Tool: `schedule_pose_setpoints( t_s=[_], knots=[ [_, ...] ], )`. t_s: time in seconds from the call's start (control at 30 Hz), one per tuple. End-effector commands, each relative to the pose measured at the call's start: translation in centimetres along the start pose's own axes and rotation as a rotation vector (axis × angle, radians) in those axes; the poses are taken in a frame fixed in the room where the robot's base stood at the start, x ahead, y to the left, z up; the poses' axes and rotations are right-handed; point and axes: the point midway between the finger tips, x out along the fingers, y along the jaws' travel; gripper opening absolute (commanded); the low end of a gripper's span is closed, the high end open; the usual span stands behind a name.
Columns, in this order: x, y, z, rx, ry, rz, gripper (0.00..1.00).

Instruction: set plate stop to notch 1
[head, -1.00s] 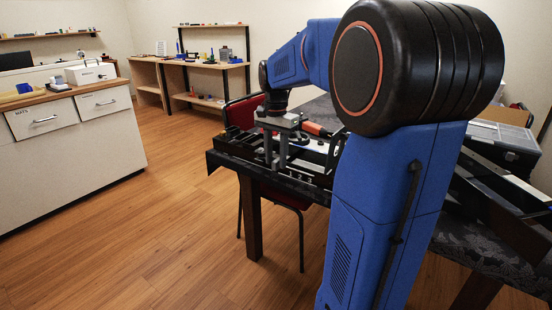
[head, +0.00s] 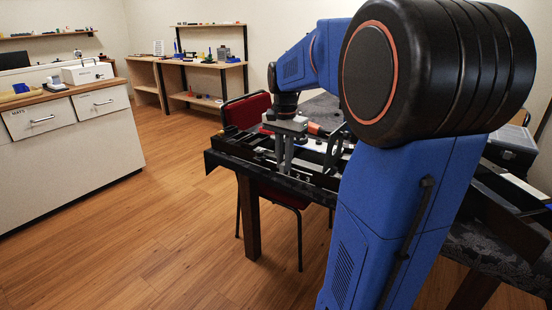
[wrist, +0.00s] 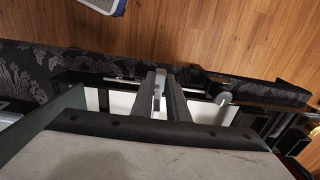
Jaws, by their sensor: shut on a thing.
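My gripper (head: 284,168) points down over the black machine (head: 233,148) on the table. Its two grey fingers are close together. In the wrist view the fingertips (wrist: 163,78) are shut on a narrow light-grey upright piece (wrist: 158,92), which looks like the plate stop, at the machine's edge rail.
A red chair (head: 246,110) is behind the table. A white drawer cabinet (head: 75,140) stands at left, shelving (head: 208,64) at the back. The wooden floor between is clear.

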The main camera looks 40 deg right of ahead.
Motion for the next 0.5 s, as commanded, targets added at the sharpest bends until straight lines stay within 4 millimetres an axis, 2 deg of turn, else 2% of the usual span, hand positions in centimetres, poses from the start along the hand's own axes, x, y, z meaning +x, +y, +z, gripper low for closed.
schedule_pose_setpoints(
  t_s=[0.07, 0.3, 0.33, 0.4, 0.5],
  knots=[
    [-0.04, 0.61, 0.02, 0.001, 0.001, -0.001, 0.0],
    [-0.04, 0.58, 0.03, 0.0, 0.001, -0.001, 0.0],
    [-0.04, 0.58, 0.03, 0.0, 0.001, -0.001, 0.19],
    [-0.04, 0.58, 0.03, 0.0, 0.001, -0.001, 0.33],
    [-0.03, 0.57, 0.03, 0.0, 0.001, -0.001, 0.33]
  ],
)
